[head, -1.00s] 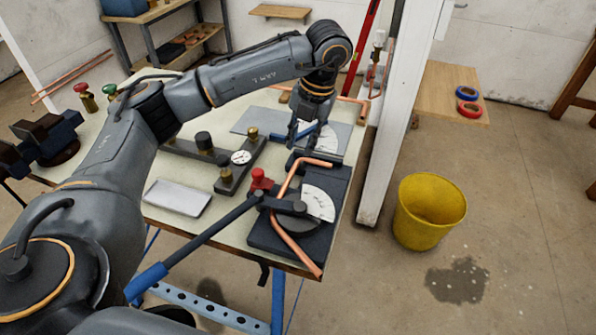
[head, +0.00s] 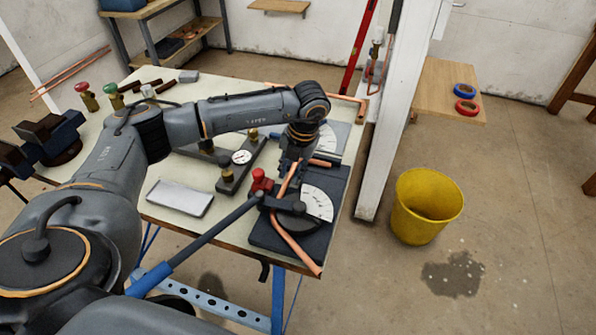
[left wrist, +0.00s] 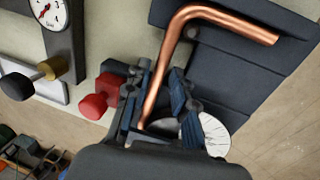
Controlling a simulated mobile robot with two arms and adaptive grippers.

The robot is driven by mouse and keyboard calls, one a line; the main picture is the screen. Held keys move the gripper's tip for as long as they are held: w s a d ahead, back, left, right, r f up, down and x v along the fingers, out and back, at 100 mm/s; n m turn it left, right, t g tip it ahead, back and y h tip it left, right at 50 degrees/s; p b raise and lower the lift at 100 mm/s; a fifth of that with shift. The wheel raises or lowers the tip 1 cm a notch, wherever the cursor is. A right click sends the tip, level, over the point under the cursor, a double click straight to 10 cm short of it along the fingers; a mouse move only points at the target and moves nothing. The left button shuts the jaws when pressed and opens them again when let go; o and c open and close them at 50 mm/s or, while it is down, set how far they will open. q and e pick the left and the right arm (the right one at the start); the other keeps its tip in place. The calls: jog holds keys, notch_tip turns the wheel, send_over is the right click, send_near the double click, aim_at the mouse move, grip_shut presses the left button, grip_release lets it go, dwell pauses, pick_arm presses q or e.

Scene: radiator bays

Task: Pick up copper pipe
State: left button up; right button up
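The bent copper pipe (head: 296,243) lies in the dark pipe bender (head: 262,236) at the bench's front right corner. In the left wrist view the pipe (left wrist: 222,17) shows its bend and one free end. My left gripper (head: 290,178) is lowered over the pipe's far section. In the left wrist view my left gripper (left wrist: 160,103) has a finger on each side of the pipe, with a visible gap, so it is open. The pipe's lower part is hidden behind the gripper's base there. My right gripper is not in view.
The bender's blue-ended lever (head: 205,243) extends left past the bench edge. A red knob (head: 260,181) and a gauge assembly (head: 240,160) stand close left of the gripper. A white post (head: 389,135) rises at the right, with a yellow bucket (head: 428,207) on the floor beyond.

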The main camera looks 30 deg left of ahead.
pick_arm(q)
jog(key=shift+c, duration=0.2)
grip_shut()
jog(key=shift+r, duration=0.15)
